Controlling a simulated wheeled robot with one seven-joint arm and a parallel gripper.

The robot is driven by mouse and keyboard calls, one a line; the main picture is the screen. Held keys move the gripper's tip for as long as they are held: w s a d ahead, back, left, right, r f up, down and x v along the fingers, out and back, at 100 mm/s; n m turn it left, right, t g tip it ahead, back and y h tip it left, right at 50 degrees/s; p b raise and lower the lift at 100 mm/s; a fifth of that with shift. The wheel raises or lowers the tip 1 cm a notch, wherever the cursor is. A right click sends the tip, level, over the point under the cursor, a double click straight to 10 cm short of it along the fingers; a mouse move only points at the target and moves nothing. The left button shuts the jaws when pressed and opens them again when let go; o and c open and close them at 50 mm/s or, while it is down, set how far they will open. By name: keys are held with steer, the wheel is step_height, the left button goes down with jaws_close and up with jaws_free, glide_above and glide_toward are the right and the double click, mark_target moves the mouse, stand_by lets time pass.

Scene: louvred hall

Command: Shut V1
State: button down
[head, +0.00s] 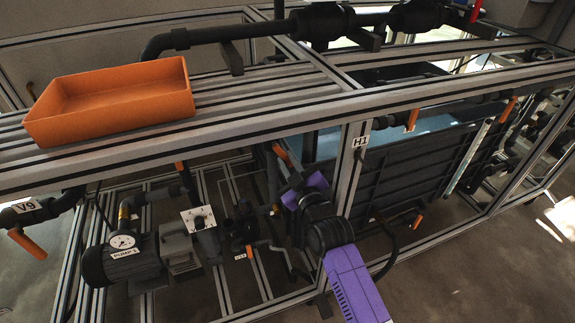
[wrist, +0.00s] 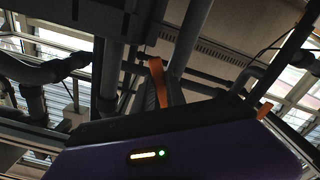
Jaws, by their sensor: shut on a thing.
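No V1 label is readable in either view. An orange valve handle (head: 282,154) slants beside the dark pipework under the frame's top rail, left of the post marked H1. My gripper (head: 291,176) is at the lower end of this handle, with my purple and black wrist behind it. In the wrist view the orange handle (wrist: 158,82) stands between the dark fingers of my gripper (wrist: 164,92), which are shut on it. The valve body and the fingertips are partly hidden, so I cannot tell the valve's exact position.
An orange tray (head: 120,115) rests on the slatted top. A pump (head: 125,262) with a gauge sits low at left. A valve labelled V9 (head: 27,208) has an orange handle. A dark ribbed tank (head: 410,165) stands right of the post. Floor (head: 480,270) is clear at lower right.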

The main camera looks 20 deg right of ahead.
stand_by(0.4)
steer(key=c, duration=1.4)
jaws_free()
steer(key=shift+o, duration=0.2)
